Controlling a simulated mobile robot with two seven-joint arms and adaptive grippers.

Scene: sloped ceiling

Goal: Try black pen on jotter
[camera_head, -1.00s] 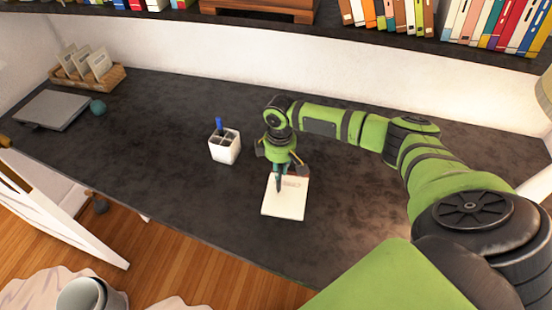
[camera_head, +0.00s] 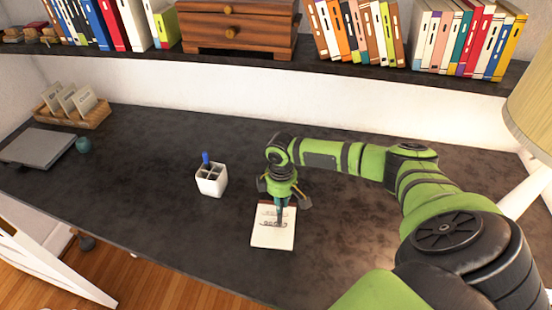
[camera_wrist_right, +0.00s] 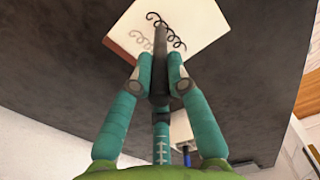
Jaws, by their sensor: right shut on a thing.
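A jotter (camera_head: 266,240) with a white page and a reddish-brown top edge lies flat on the dark desk. Dark curly scribbles (camera_wrist_right: 176,38) mark its page. My right gripper (camera_head: 281,203) is above the page, its teal fingers shut on the black pen (camera_wrist_right: 160,48). The pen (camera_head: 279,217) points down at the scribbles; its tip seems at the page, though I cannot tell if it touches. The right gripper also shows in the wrist view (camera_wrist_right: 160,82). My left gripper is not in view.
A white pen cup (camera_head: 211,182) with a blue pen (camera_head: 206,158) stands left of the jotter. A grey laptop (camera_head: 38,147), a teal ball (camera_head: 83,144) and a basket of cards (camera_head: 78,112) are at far left. A shelf of books (camera_head: 455,40) runs above. Desk between is clear.

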